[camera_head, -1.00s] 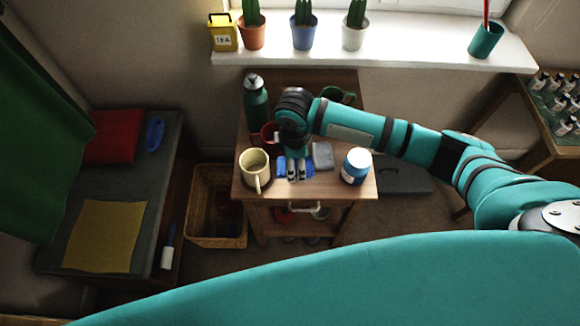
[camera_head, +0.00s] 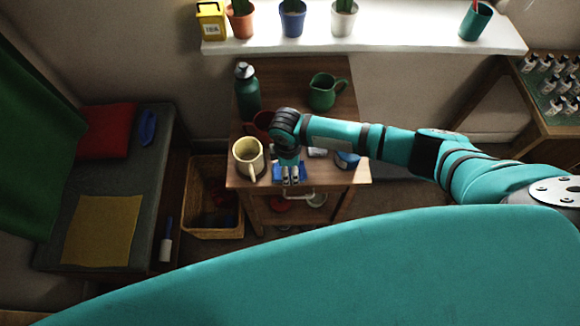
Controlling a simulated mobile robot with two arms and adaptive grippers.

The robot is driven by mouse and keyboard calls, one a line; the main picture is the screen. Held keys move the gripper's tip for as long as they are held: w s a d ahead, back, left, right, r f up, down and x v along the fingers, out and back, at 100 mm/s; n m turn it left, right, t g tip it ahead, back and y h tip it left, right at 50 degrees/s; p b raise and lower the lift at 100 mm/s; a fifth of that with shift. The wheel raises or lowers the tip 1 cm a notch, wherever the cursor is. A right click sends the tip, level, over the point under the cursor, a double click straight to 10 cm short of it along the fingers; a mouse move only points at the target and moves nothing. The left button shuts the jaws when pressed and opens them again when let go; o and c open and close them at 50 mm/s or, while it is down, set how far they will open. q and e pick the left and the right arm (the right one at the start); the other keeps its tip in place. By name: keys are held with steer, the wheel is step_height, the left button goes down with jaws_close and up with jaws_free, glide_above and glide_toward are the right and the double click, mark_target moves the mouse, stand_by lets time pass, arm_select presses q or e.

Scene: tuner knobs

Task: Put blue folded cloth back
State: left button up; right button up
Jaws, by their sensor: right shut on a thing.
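The blue folded cloth (camera_head: 278,172) is between and around the fingertips of my right gripper (camera_head: 290,174), which is shut on it. The gripper points down over the front part of the small wooden table (camera_head: 308,181); I cannot tell how far the cloth is above the tabletop. The fingers hide part of the cloth. My left gripper is not in view.
A cream mug (camera_head: 247,160) stands just left of the cloth. A red mug (camera_head: 262,122), green bottle (camera_head: 247,92) and green jug (camera_head: 324,94) stand behind. A blue jar (camera_head: 347,160) is partly hidden by my arm. A wicker basket (camera_head: 212,232) is at left.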

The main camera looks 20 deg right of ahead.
steer(key=o, duration=1.1)
steer(key=shift+c, duration=0.2)
steer(key=o, duration=0.4)
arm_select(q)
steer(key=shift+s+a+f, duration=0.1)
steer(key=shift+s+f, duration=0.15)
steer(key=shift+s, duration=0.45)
arm_select(e)
step_height(320, 180, up, 12)
steer(key=shift+a, duration=0.25)
